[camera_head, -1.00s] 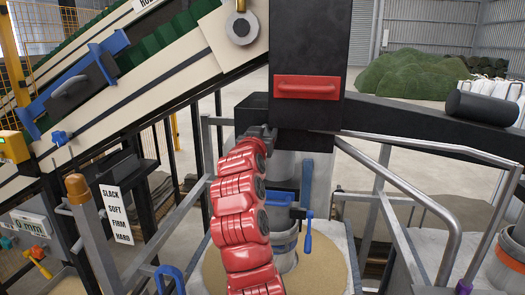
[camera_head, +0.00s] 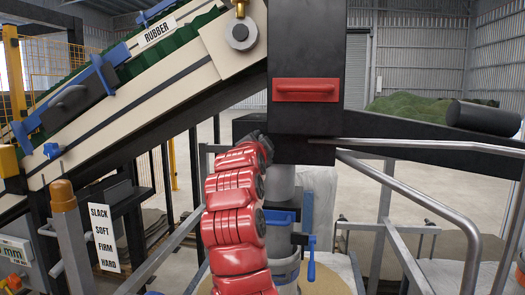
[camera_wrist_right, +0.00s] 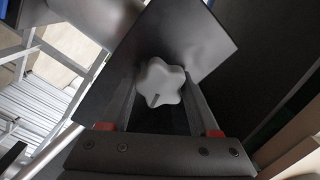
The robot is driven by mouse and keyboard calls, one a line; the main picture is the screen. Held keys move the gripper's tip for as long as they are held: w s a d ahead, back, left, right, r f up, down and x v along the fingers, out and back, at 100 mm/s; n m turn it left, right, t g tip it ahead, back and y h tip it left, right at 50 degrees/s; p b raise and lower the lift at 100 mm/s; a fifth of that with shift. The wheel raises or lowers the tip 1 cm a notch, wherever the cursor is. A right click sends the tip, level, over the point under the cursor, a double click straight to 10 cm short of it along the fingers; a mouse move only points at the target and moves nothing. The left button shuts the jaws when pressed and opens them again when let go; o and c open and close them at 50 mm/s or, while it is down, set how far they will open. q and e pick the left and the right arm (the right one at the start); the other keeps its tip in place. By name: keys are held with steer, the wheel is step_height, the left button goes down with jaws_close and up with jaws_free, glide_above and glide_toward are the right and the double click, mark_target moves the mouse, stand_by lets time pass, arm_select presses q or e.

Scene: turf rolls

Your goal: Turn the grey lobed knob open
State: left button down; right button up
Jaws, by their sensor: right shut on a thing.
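The grey lobed knob (camera_wrist_right: 160,82) sits on a dark square plate (camera_wrist_right: 205,45) in the right wrist view. A short dark mark shows on its lower lobe. My right gripper (camera_wrist_right: 163,88) has one finger on each side of the knob and is shut on it. In the head view my red right arm rises from the bottom, and its gripper end (camera_head: 262,142) is by the lower left of the black housing (camera_head: 308,50). The knob is hidden there. My left gripper is not in view.
The red handle (camera_head: 306,90) is on the housing above my arm. A sloping conveyor (camera_head: 130,100) fills the left. A grey handrail (camera_head: 430,205) curves at the right. A blue lever (camera_head: 311,260) hangs right of my arm. A SLACK to HARD sign (camera_head: 104,238) stands at left.

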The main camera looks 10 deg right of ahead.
steer(key=shift+f+m, duration=0.1)
steer(key=shift+m, duration=1.6)
steer(key=o, duration=1.4)
steer(key=b+v, duration=0.2)
steer(key=v, duration=1.5)
steer(key=shift+s+b, duration=0.2)
steer(key=shift+b, duration=0.15)
